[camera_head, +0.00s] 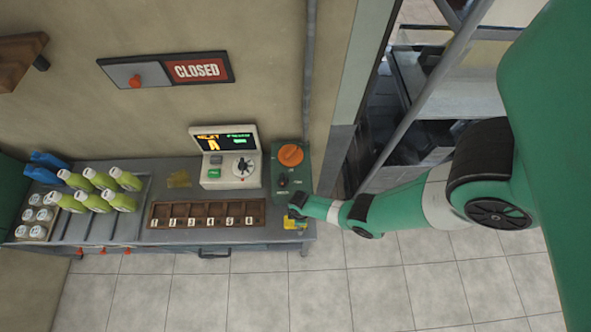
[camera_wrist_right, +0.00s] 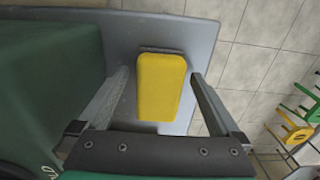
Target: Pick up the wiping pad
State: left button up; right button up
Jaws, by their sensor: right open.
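The wiping pad (camera_wrist_right: 162,88), a yellow block with rounded edges and a dark edge at its far end, lies near the counter's corner. In the head view it shows as a small yellow patch (camera_head: 290,225) at the counter's right end, partly covered by my right gripper (camera_head: 297,212). In the wrist view my right gripper (camera_wrist_right: 160,80) is open, with one finger on each side of the pad and gaps on both sides. Whether the fingertips are level with the pad or above it is unclear. My left gripper is not in view.
A green machine with an orange knob (camera_head: 290,155) stands right behind the pad; its green side (camera_wrist_right: 45,90) fills the wrist view's left. A numbered wooden tray (camera_head: 207,214), a control box (camera_head: 225,160) and several green-yellow bottles (camera_head: 100,180) stand along the counter (camera_wrist_right: 205,35).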

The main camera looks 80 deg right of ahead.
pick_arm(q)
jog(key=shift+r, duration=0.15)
pick_arm(e)
jog(key=shift+r, duration=0.1)
jog(key=c, duration=1.4)
jog(key=shift+o, duration=0.2)
